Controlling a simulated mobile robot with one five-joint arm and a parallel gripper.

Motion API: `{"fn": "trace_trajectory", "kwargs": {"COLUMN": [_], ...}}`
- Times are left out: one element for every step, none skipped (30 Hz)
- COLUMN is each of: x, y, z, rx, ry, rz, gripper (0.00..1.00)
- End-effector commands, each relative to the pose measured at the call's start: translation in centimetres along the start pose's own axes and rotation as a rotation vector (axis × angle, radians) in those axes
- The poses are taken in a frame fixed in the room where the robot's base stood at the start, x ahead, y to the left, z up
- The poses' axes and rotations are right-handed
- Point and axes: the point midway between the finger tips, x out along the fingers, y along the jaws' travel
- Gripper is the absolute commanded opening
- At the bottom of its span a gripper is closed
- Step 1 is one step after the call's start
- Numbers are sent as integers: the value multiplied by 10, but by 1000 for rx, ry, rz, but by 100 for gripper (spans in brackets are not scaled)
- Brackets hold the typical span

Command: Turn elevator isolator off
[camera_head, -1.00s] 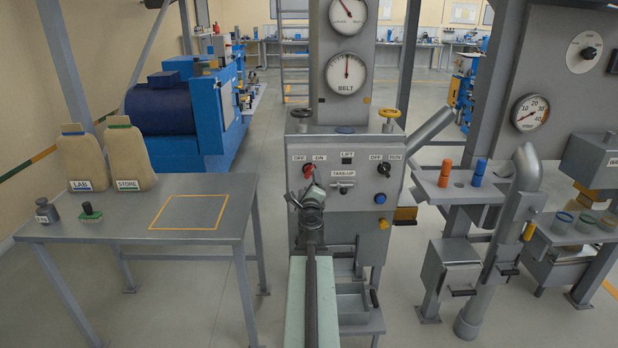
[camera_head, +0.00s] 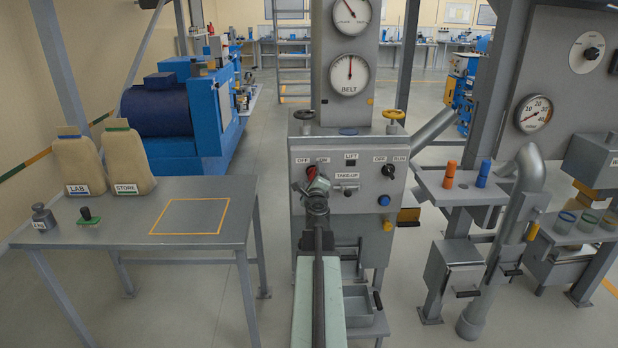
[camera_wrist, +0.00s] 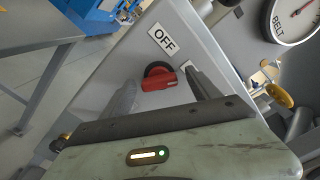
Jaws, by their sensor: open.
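The elevator isolator is a red rotary handle (camera_wrist: 159,80) on a dark round base, on the grey panel (camera_head: 350,215) under the OFF and ON labels. In the wrist view the OFF label (camera_wrist: 163,38) shows above it and the ON label is mostly hidden by a finger. In the head view the red handle (camera_head: 312,172) shows just above my gripper (camera_head: 318,187), partly covered. In the wrist view my gripper (camera_wrist: 165,90) is open, with one finger on each side of the handle. I cannot tell whether either finger touches it.
A black OFF/RUN knob (camera_head: 388,171), a blue button (camera_head: 384,201) and the TAKE-UP lever (camera_head: 347,188) sit on the same panel. A yellow handwheel (camera_head: 393,115) stands above it. A table (camera_head: 130,225) with sacks is at left; a pipe stand (camera_head: 518,220) is at right.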

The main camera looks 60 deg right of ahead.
Motion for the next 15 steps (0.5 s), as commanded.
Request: {"fn": "trace_trajectory", "kwargs": {"x": [0, 0, 0, 0, 0, 0, 0, 0, 0, 0, 0, 0, 0, 0, 0], "y": [1, 1, 1, 2, 2, 2, 2, 2, 7, 5, 5, 4, 4, 4, 4], "z": [1, 2, 2, 3, 3, 3, 3, 4, 12, 9, 8, 8, 8, 8, 8], "rx": [0, 0, 0, 0, 0, 0, 0, 0, 0, 0, -1, -3, -5, -8, -15], "ry": [-1, -2, -3, -3, -3, -4, -4, -4, -14, -11, -10, -10, -9, -10, -10], "rz": [1, 1, 1, 2, 2, 2, 2, 2, 8, 6, 6, 5, 5, 6, 5], "gripper": [71, 68, 57, 49, 40, 29, 21, 12, 9, 9, 9, 9, 9, 9, 9]}}
